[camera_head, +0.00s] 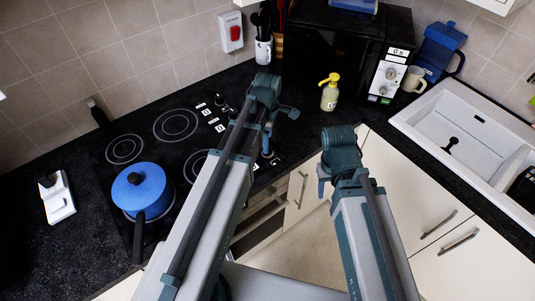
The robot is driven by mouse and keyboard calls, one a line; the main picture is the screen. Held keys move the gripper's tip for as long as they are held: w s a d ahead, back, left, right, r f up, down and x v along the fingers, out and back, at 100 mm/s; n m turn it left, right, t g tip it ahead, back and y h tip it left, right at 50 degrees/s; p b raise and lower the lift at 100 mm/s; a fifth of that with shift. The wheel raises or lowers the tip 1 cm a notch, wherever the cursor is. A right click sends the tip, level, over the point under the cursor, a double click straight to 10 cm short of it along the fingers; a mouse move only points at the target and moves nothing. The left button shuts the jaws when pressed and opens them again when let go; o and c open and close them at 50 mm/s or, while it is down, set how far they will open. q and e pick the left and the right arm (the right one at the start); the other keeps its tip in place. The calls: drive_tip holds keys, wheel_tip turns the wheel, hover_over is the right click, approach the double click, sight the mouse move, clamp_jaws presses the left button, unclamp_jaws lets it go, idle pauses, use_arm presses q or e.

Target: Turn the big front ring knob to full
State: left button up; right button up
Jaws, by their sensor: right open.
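The black hob (150,150) lies at the left, with several ring marks. A ring (193,163) on its near right side is partly covered by my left arm. A row of small white displays with dark knobs (220,101) runs along the hob's right side. Part of this row is hidden behind my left arm, so I cannot tell how the big front ring's knob is set. My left gripper (268,147) hangs by the counter's front edge near that row; its fingers are too small to read. My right gripper (322,187) is open and empty over the floor.
A blue lidded pan (138,188) stands on the hob with its handle toward me. A yellow-topped soap bottle (329,94), a microwave (330,50), a mug (414,79) and a white sink (465,125) are to the right. Drawers and cupboards lie below the counter.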

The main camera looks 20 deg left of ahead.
use_arm(q)
wheel_tip(320, 180, down, 5)
drive_tip(key=b, duration=0.3)
drive_tip(key=shift+r+b, duration=0.1)
drive_tip(key=shift+b, duration=0.25)
clamp_jaws()
